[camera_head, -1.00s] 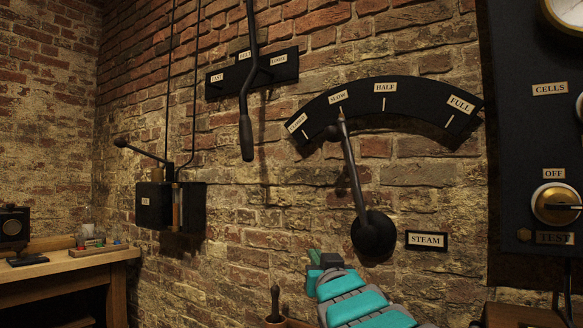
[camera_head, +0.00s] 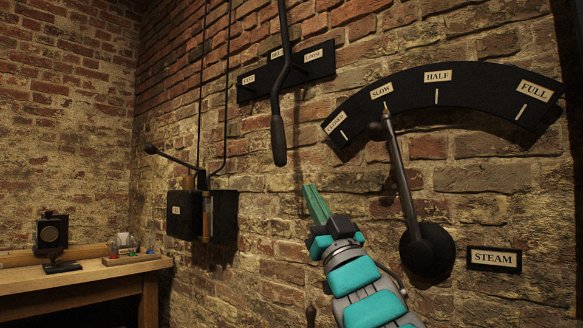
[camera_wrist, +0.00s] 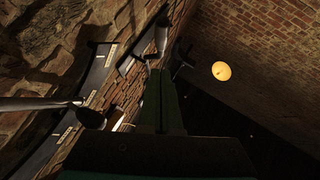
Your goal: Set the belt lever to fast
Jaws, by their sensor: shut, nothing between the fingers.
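The belt lever (camera_head: 278,130) is a dark bar hanging down in front of a black plate (camera_head: 327,66) on the brick wall. The plate has a FAST label at its left, a partly covered label in the middle and a LOOSE label at its right. The lever crosses the plate between the middle label and LOOSE, and its thick handle hangs below. My gripper (camera_head: 312,192), with green fingers, is shut and empty, below and right of the handle, apart from it in the picture. In the wrist view the shut fingers (camera_wrist: 160,85) point towards dark bars near the top.
The steam lever (camera_head: 403,180) stands close right of my gripper, pointing near SLOW on its curved scale (camera_head: 470,85). A black wall box (camera_head: 222,213) with its own lever is at the left. A wooden bench (camera_head: 90,272) with small items stands lower left.

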